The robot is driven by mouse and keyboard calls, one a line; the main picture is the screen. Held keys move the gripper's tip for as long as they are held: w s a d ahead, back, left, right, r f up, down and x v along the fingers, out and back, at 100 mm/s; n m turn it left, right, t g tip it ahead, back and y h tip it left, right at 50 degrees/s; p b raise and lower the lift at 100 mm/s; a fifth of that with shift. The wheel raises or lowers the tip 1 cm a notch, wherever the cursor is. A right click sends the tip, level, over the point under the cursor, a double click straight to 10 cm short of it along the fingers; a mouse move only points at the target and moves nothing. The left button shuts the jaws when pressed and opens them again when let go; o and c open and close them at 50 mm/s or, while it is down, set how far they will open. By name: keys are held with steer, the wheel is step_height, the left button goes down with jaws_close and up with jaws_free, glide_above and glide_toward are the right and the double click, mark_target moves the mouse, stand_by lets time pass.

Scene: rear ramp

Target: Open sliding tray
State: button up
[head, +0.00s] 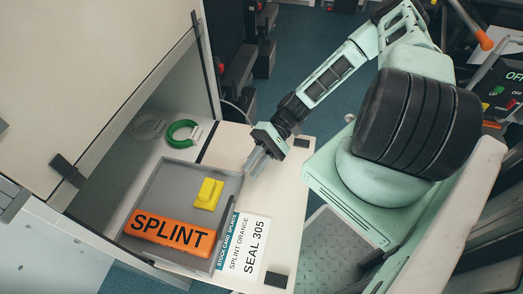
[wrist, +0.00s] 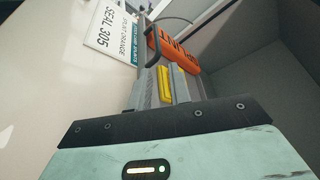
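The sliding tray (head: 172,176) is a shallow grey tray in the lower left of the head view, in the opening of a white cabinet. It holds an orange SPLINT pack (head: 170,231) and a yellow block (head: 208,194). A dark handle (head: 227,217) runs along its right edge; it also shows in the wrist view (wrist: 151,42). My gripper (head: 256,162) is above the pale surface, right of the tray's upper right corner and apart from the handle. Its fingers look parted, with yellow showing between them in the wrist view. Nothing is held.
A label card reading SEAL 305 (head: 249,246) lies right of the handle. A green coil (head: 183,133) and a pale coil (head: 147,126) lie behind the tray inside the cabinet. A raised pale cabinet panel (head: 90,70) stands at the left. The pale surface beside my gripper is mostly clear.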

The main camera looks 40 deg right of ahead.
steer(key=shift+v, duration=1.8)
